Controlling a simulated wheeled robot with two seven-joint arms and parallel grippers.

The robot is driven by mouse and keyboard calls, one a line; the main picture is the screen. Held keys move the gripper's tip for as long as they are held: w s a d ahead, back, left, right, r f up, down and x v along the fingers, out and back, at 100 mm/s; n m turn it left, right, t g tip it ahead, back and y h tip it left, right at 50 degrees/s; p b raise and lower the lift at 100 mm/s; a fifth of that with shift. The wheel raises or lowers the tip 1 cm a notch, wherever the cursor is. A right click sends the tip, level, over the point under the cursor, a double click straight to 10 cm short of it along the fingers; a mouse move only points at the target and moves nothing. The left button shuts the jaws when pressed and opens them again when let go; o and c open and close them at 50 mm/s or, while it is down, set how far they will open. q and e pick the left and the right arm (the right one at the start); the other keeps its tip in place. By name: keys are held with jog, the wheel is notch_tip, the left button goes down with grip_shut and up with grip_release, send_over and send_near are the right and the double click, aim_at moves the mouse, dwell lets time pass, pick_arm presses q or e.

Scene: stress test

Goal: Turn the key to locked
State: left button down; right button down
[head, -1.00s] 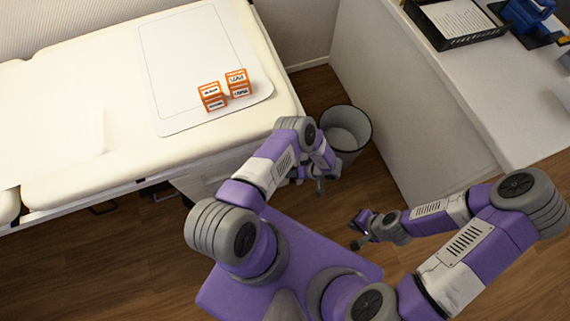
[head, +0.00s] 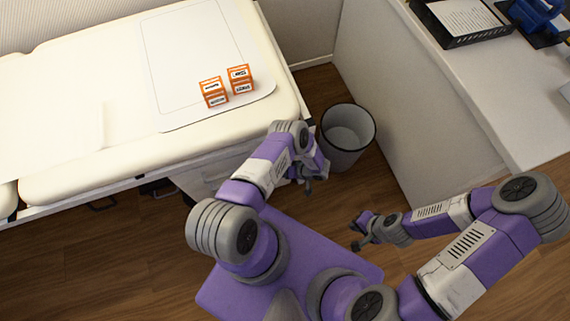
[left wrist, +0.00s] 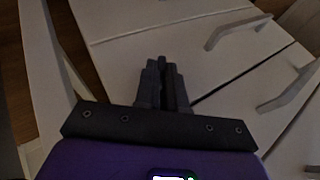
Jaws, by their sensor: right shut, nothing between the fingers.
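I see no key or lock in either view. My left gripper (head: 309,188) hangs beside the padded bench and left of the bin in the head view. In the left wrist view its dark fingers (left wrist: 163,84) are close together with nothing seen between them, in front of pale drawer fronts (left wrist: 165,22). My right gripper (head: 357,237) is over the wood floor, shut and empty, apart from any object.
A padded bench (head: 60,150) carries a white mat (head: 190,60) with two orange-and-white boxes (head: 213,92) (head: 241,79). A grey bin (head: 348,135) stands between bench and white counter (head: 440,90). The counter holds a black tray (head: 458,38) with paper and a blue object (head: 537,14). Drawer handles (left wrist: 238,32) protrude.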

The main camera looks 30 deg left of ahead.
pick_arm(q)
jog(key=shift+f, duration=0.1)
jog(key=shift+w+d+f+m+g+y, duration=0.1)
jog(key=shift+m+g+y, duration=0.05)
jog(key=shift+g+y, duration=0.3)
jog(key=shift+w+d+f+m+g+y, duration=0.1)
jog(key=shift+m+g+y, duration=0.05)
jog(key=shift+g+y, duration=0.25)
jog(key=shift+r, duration=0.1)
jog(key=c, duration=1.2)
grip_release()
jog(key=v, duration=0.7)
jog(key=shift+d+r, duration=0.15)
jog(key=shift+d, duration=0.1)
